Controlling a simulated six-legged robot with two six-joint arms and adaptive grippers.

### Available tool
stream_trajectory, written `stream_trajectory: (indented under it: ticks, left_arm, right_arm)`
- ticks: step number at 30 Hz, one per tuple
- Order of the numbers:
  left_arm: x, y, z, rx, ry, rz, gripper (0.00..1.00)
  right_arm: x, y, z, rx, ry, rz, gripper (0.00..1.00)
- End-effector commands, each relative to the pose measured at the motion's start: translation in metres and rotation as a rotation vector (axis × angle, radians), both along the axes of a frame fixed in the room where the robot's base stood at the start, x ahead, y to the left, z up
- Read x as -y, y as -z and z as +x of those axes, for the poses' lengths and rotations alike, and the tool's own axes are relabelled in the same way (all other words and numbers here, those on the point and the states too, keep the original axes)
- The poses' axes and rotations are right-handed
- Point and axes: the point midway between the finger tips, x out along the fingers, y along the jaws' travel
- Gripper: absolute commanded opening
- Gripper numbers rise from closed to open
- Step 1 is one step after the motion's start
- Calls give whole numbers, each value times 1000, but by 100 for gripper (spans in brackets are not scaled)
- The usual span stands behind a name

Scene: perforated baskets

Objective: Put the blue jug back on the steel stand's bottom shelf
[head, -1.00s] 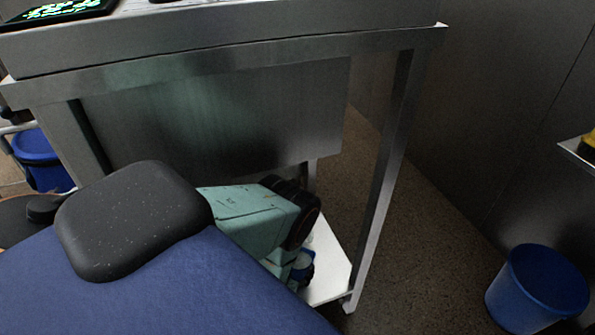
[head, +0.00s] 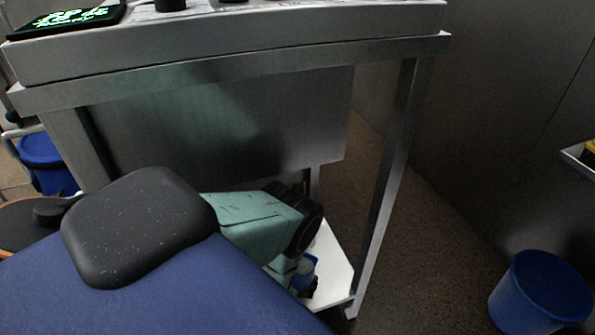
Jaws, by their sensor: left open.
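The steel stand (head: 240,70) fills the upper middle of the head view. Its pale bottom shelf (head: 335,276) shows low between the legs, partly covered by my left arm. My left arm reaches down to the shelf, and my left gripper (head: 302,286), small and dark, is at its end, largely hidden. It is open. A small blue patch (head: 309,266) shows right beside the gripper over the shelf. I cannot tell whether it is the blue jug or part of my wrist. No whole jug is in clear sight. My right gripper is out of view.
The stand's right front leg (head: 388,185) is close to the right of my arm. A blue bucket (head: 540,292) stands on the floor at the lower right, and another blue bucket (head: 45,160) at the left. Speckled floor between stand and wall is clear.

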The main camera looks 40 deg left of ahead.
Motion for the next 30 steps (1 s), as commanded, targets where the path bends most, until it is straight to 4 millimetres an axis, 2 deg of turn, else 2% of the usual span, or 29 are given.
stream_trajectory:
  ticks: [1, 9, 15, 21, 30]
  left_arm:
    - [3, -6, -9, -4, 1, -1, 94]
    - [21, -28, -58, -4, 2, -1, 94]
    - [29, -39, -84, -2, 1, -1, 94]
    - [33, -42, -93, 0, 1, 0, 94]
    - [33, -42, -94, 1, 1, 0, 94]
  right_arm:
    - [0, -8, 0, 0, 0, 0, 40]
    - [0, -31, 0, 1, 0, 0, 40]
    - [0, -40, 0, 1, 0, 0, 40]
    - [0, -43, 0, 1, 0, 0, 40]
    - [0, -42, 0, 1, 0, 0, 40]
